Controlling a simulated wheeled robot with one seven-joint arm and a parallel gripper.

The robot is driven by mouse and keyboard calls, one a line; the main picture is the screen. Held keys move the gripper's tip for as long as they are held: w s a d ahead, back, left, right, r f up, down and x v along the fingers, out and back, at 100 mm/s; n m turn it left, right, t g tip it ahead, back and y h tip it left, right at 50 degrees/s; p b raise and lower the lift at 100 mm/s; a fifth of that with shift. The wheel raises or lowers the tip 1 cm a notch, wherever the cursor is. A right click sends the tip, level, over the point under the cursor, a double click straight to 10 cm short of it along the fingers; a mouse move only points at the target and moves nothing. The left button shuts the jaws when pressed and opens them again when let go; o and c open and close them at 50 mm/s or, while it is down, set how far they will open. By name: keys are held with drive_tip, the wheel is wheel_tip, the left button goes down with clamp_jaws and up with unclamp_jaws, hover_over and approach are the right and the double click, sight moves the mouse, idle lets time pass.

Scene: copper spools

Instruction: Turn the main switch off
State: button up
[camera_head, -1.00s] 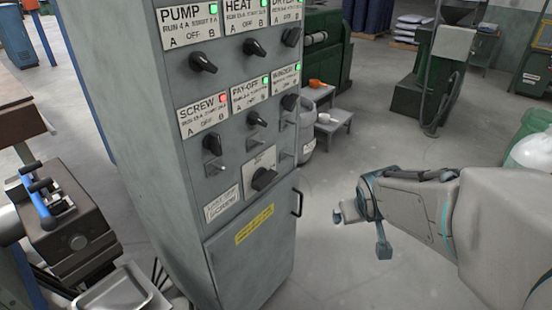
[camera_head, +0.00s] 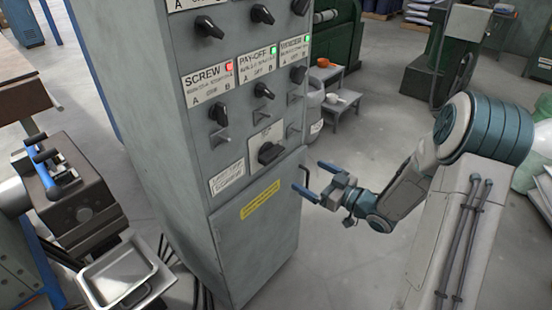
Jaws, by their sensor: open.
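The grey control cabinet (camera_head: 230,245) stands left of centre with rows of black rotary knobs. The lowest large black knob (camera_head: 270,152), on a pale plate, looks like the main switch; its lettering is too small to read. Its handle is tilted, not level. Above it are the SCREW (camera_head: 219,114), PAY-OFF (camera_head: 264,90) and WINDER (camera_head: 298,74) knobs; SCREW has a red lamp, the other two green. My gripper (camera_head: 312,180) is open and empty, its blue fingers pointing at the cabinet, right of and slightly below the large knob, apart from it.
A small step stand (camera_head: 340,104) is behind the cabinet. Open floor lies right of the cabinet.

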sight(276, 158)
drive_tip(key=p+x, duration=0.1)
drive_tip(key=x, duration=1.2)
drive_tip(key=shift+a+r+p, duration=0.2)
drive_tip(key=shift+a+p, duration=0.2)
drive_tip(key=shift+a, duration=0.05)
drive_tip(key=shift+c, duration=0.3)
drive_tip(key=c, duration=0.8)
